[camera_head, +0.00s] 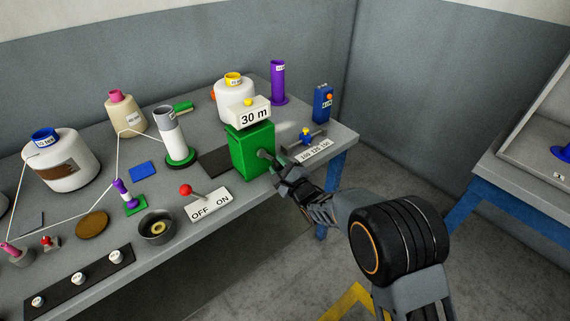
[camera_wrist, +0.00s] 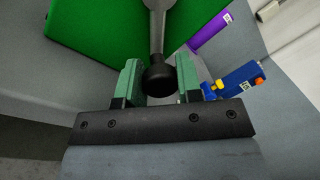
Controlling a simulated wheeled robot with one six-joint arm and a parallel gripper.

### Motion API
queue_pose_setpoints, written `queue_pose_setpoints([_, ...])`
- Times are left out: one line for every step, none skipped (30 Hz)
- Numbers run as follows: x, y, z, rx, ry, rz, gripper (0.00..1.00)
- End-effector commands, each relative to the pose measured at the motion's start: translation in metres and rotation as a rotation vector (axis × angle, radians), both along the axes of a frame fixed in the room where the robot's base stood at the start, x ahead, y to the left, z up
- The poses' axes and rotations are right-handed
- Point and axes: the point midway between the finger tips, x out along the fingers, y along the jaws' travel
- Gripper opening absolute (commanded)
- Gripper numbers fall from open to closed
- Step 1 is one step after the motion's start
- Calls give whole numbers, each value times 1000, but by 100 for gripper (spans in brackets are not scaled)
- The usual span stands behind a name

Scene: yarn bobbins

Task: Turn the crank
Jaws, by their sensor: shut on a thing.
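The crank belongs to a green box (camera_head: 251,152) with a white "30 m" sign on top, near the front right of the table. In the wrist view the crank (camera_wrist: 157,30) is a grey arm ending in a black knob (camera_wrist: 159,78), in front of the green face. My gripper (camera_wrist: 159,82) has its two green-padded jaws on either side of the knob, shut on it. In the head view my gripper (camera_head: 280,180) is at the box's right side, hiding most of the crank; a bit of the crank (camera_head: 264,155) shows.
A small device with a numbered plate (camera_head: 313,149) and a blue box (camera_head: 322,103) stand right of the green box. A red-knobbed OFF/ON lever (camera_head: 208,204) is at its left front. Bobbins and taut yarn fill the table's left.

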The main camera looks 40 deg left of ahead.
Motion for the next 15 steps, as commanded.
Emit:
queue_pose_setpoints([-1, 0, 0, 0, 0, 1, 0])
queue_pose_setpoints([-1, 0, 0, 0, 0, 1, 0])
queue_pose_setpoints([0, 0, 0, -1, -1, 1, 0])
queue_pose_setpoints([-1, 0, 0, -1, -1, 0, 0])
queue_pose_setpoints([0, 0, 0, -1, -1, 0, 0])
queue_pose_setpoints([0, 0, 0, -1, -1, 0, 0])
queue_pose_setpoints([0, 0, 0, -1, -2, 0, 0])
queue_pose_setpoints([0, 0, 0, -2, -2, 1, 0])
queue_pose_setpoints([0, 0, 0, -2, -2, 1, 37])
queue_pose_setpoints([0, 0, 0, -2, -2, 1, 40])
queue_pose_setpoints([0, 0, 0, -2, -2, 1, 43])
queue_pose_setpoints([0, 0, 0, -1, -2, 0, 46])
queue_pose_setpoints([0, 0, 0, -1, -2, 0, 49])
queue_pose_setpoints([0, 0, 0, -2, -1, 0, 52])
queue_pose_setpoints([0, -1, 0, -2, -1, 0, 56])
